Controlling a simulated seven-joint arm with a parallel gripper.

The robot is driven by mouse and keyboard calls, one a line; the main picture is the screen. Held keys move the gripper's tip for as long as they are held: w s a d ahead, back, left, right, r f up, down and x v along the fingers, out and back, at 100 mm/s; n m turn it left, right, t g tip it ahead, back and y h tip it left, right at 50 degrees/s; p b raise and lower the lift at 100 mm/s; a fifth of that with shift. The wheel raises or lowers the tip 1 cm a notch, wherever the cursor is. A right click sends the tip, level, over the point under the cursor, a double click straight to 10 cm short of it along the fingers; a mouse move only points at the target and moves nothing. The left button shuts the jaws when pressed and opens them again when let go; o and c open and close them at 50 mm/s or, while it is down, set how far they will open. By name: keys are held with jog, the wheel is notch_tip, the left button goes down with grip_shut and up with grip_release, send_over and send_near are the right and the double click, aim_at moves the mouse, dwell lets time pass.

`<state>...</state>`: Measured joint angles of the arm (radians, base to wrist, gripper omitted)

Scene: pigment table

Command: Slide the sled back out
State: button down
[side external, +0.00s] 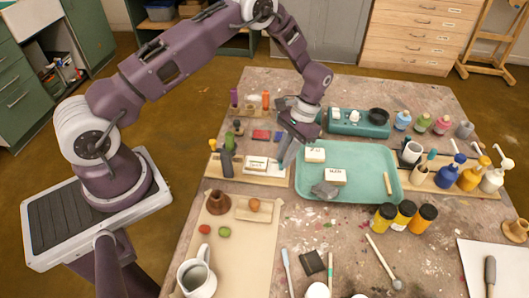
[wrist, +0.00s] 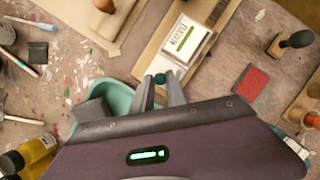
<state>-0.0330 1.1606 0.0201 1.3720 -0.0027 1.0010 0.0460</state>
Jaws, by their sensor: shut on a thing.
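The sled (wrist: 203,48) is a pale plate lying in a wooden channel (wrist: 154,50). A white labelled block (wrist: 183,41) sits on it; in the side view the block (side external: 256,163) shows in the wooden channel (side external: 273,180). My gripper (side external: 284,163) is low at the right end of the channel, beside the teal tray. In the wrist view my gripper (wrist: 162,80) is shut on a small dark teal knob (wrist: 159,78) at the near end of the sled. How the knob joins the sled is hard to see.
The teal tray (side external: 355,154), with two white blocks (side external: 335,177) and a grey stone (side external: 324,190), stands close to the right of my gripper. A dark-handled stamp (side external: 226,160) stands left of the channel. A red pad (wrist: 249,89) lies behind it.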

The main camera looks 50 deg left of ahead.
jog(key=shift+w+d, duration=0.4)
jog(key=shift+w, duration=0.05)
jog(key=c, duration=1.3)
grip_release()
jog(key=shift+c, duration=0.2)
jog(key=shift+r, duration=0.1)
jog(key=v, duration=0.7)
